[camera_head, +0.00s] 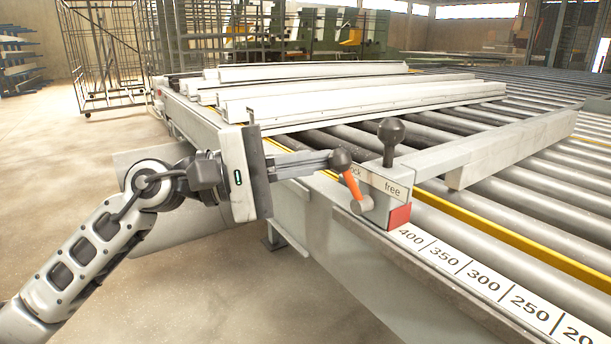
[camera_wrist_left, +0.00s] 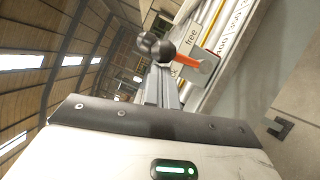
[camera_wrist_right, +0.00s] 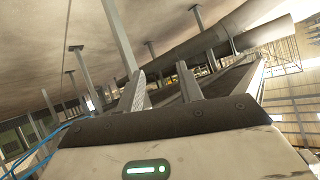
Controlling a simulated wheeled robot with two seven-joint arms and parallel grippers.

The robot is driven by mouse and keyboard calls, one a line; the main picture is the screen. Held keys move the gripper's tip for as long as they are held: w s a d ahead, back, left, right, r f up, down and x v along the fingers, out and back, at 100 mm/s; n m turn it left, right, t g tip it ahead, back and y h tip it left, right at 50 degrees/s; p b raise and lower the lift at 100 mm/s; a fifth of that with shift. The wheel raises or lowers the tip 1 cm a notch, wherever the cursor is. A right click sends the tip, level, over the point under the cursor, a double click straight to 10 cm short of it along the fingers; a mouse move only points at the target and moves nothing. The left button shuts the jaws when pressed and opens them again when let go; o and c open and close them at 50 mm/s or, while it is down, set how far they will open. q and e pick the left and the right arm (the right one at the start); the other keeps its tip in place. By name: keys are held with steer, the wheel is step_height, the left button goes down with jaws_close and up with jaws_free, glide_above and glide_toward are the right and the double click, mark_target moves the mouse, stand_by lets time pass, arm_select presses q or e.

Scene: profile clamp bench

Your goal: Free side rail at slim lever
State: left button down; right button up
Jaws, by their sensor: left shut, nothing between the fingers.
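The slim orange lever (camera_head: 352,187) sits on the front of a grey clamp block (camera_head: 375,212). Its dark ball end leans up and left, at the "lock" end of the label (camera_head: 388,186); "free" is at the right end. The grey side rail (camera_head: 515,147) runs from the clamp across the rollers. My left gripper (camera_head: 329,159) is shut and empty, its fingertips at the lever's ball; contact cannot be told. The lever also shows in the left wrist view (camera_wrist_left: 187,62), just past my fingertips (camera_wrist_left: 160,70). My right gripper (camera_wrist_right: 163,75) is open and empty, away from the clamp.
A larger dark knob (camera_head: 390,132) stands on top of the clamp, close to my left fingertips. A red block (camera_head: 399,216) is on its front corner. A number scale (camera_head: 470,272) runs along the bench edge. Long pale profiles (camera_head: 365,97) lie on the rollers behind.

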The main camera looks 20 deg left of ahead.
mark_target(331, 159)
arm_select(q)
steer(key=shift+s+d+r+m+g+y+b, duration=0.2)
steer(key=shift+s+d+r+m+y+b, duration=0.15)
steer(key=shift+m+b, duration=0.4)
steer(key=shift+s+d+r+m+g+y+b, duration=0.1)
steer(key=shift+s+d+m+g+y+b, duration=0.25)
steer(key=shift+m, duration=0.55)
steer(key=shift+s+d+r+m+g+y+b, duration=0.1)
steer(key=shift+s+d+r+m+y+b, duration=0.25)
steer(key=shift+m+b, duration=0.5)
arm_select(e)
steer(key=shift+w+f+t, duration=0.1)
steer(key=shift+f+t, duration=0.2)
steer(key=shift+f, duration=0.35)
arm_select(q)
steer(key=shift+d+f, duration=0.1)
steer(key=shift+d, duration=0.1)
steer(key=shift+w+a, duration=0.1)
arm_select(e)
steer(key=shift+f, duration=0.15)
